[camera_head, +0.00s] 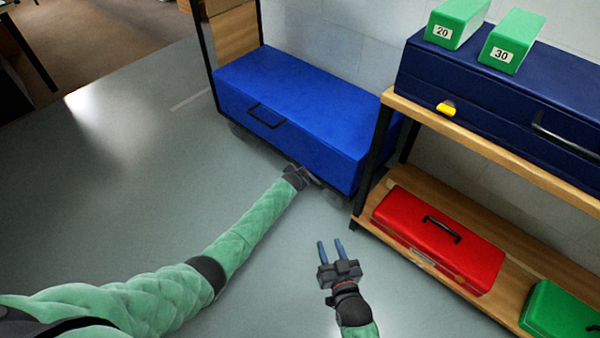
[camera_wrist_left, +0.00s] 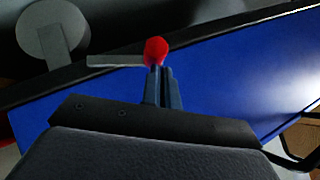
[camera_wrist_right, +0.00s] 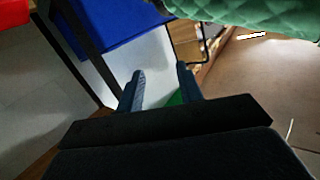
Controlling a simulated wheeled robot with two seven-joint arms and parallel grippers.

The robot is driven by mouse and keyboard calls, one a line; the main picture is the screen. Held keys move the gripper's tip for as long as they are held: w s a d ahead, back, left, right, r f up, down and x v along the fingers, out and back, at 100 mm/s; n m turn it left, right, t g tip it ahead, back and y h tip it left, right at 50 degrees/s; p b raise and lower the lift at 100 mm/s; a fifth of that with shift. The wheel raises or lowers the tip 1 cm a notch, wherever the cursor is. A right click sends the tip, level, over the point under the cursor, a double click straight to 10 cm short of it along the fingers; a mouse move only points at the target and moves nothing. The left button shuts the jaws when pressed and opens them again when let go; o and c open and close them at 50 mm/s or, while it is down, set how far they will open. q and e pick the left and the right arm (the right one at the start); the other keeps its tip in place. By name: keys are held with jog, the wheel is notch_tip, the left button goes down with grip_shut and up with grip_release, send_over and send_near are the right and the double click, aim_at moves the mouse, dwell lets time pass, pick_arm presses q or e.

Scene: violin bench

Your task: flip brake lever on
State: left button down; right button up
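The brake lever shows in the left wrist view as a thin grey bar with a red ball knob (camera_wrist_left: 156,48) at its end. It sits beside the blue bin (camera_wrist_left: 240,70), near a grey wheel (camera_wrist_left: 50,40). My left gripper (camera_wrist_left: 163,68) has its fingers together, with their tips at the knob; I cannot tell if they touch it. In the head view my left gripper (camera_head: 314,182) is low at the blue bin's (camera_head: 290,100) front edge, and the lever is hidden there. My right gripper (camera_head: 330,243) is open and empty above the floor.
A wooden shelf (camera_head: 470,135) stands at the right, with a red case (camera_head: 400,212) and a green case (camera_head: 550,312) on its lower board. A dark blue case (camera_head: 480,95) and two green boxes are above. The floor at left is clear.

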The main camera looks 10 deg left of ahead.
pick_arm(q)
jog(key=shift+a+f, duration=0.1)
jog(key=shift+a, duration=0.1)
pick_arm(e)
jog(key=shift+f, duration=0.15)
